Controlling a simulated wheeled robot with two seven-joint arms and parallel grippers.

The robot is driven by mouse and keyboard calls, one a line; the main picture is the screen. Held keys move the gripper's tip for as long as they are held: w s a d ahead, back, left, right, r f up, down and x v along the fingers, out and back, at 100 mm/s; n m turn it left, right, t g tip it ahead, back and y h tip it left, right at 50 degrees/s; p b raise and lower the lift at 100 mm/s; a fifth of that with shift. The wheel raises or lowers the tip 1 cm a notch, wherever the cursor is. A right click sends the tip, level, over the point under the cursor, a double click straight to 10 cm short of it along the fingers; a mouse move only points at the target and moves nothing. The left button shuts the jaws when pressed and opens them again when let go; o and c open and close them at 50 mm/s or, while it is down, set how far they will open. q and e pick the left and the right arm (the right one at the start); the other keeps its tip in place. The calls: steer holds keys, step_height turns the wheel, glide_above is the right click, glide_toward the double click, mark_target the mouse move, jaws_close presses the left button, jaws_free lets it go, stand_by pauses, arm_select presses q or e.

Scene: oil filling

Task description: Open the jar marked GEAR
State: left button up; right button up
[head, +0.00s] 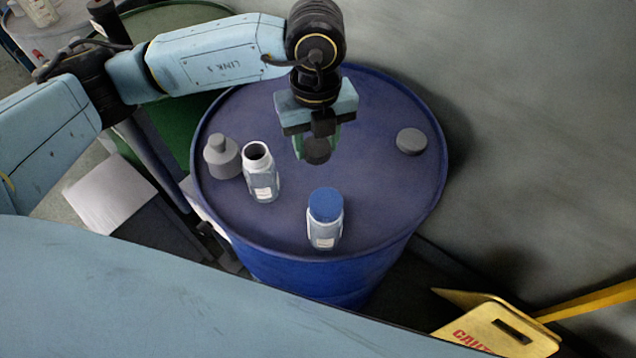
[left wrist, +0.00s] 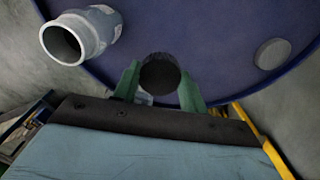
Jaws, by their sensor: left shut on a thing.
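My left gripper (head: 317,148) is above the blue drum and shut on a dark round lid (head: 317,151). In the left wrist view, the lid (left wrist: 160,73) sits between the two green fingers. An open clear jar (head: 261,175) with a white neck and no lid stands upright on the drum, left of the gripper; it also shows in the left wrist view (left wrist: 88,35). A second jar (head: 324,226) with a blue lid stands nearer the drum's front. Both labels are too small to read. My right gripper is not in view.
The blue drum top (head: 375,190) carries everything. A grey bottle-shaped container (head: 221,157) stands beside the open jar. A grey disc (head: 411,141) lies at the right, with clear surface around it. A yellow caution sign (head: 495,325) is at the lower right. The wall is close behind.

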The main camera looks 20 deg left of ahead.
mark_target(318, 186)
arm_select(q)
steer(key=shift+d+n, duration=0.2)
steer(key=shift+n, duration=0.7)
steer(key=shift+s+f, duration=0.1)
steer(key=shift+f, duration=0.15)
step_height(318, 186, down, 10)
steer(key=shift+r, duration=0.2)
steer(key=shift+b, duration=0.3)
steer(key=shift+f, duration=0.2)
steer(key=o, duration=1.1)
steer(key=shift+r, duration=0.1)
